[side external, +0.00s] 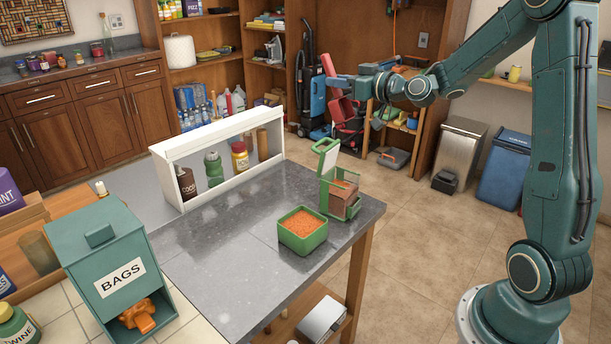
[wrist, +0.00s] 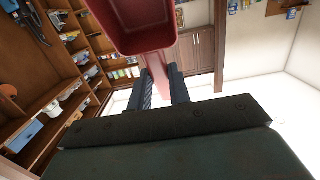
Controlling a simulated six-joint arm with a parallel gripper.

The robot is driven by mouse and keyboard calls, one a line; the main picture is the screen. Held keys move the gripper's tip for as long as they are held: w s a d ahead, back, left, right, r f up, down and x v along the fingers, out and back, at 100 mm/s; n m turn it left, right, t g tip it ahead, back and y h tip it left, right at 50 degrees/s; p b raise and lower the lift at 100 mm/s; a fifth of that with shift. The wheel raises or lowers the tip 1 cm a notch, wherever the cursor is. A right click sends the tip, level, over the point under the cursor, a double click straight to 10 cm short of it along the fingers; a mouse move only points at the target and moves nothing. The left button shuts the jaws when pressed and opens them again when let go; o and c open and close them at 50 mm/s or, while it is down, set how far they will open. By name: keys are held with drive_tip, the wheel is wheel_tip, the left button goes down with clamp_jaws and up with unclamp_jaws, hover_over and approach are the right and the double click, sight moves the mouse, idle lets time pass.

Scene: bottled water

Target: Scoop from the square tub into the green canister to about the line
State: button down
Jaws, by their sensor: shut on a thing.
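The square green tub (side external: 303,243) holds orange grains (side external: 303,223) and stands on the grey table. The green canister (side external: 325,196) stands just behind it to the right, with its lid (side external: 327,152) raised. Its walls look see-through, with brownish colour showing; a line on it cannot be made out. My gripper (side external: 332,80) is high above and behind the canister, shut on the handle of a red scoop (side external: 328,64). In the wrist view, the scoop (wrist: 140,22) reaches up from between my fingers (wrist: 158,90); no grains show in its visible part.
A white shelf rack (side external: 165,149) with several bottles and jars stands along the table's back edge. A teal bags dispenser (side external: 95,240) is at the front left. The left half of the table (side external: 215,245) is bare. Red equipment stands on the floor behind.

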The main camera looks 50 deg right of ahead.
drive_tip(key=shift+w+r, duration=0.15)
drive_tip(key=shift+r, duration=0.1)
drive_tip(key=shift+s+f+t, duration=0.6)
drive_tip(key=shift+s+f, duration=0.15)
drive_tip(key=shift+f, duration=0.1)
drive_tip(key=shift+s+f+t, duration=0.2)
drive_tip(key=shift+s+t, duration=0.05)
drive_tip(key=shift+t, duration=0.05)
drive_tip(key=shift+w+a, duration=0.1)
drive_tip(key=shift+w, duration=0.15)
drive_tip(key=shift+g, duration=0.4)
drive_tip(key=shift+w+g, duration=0.3)
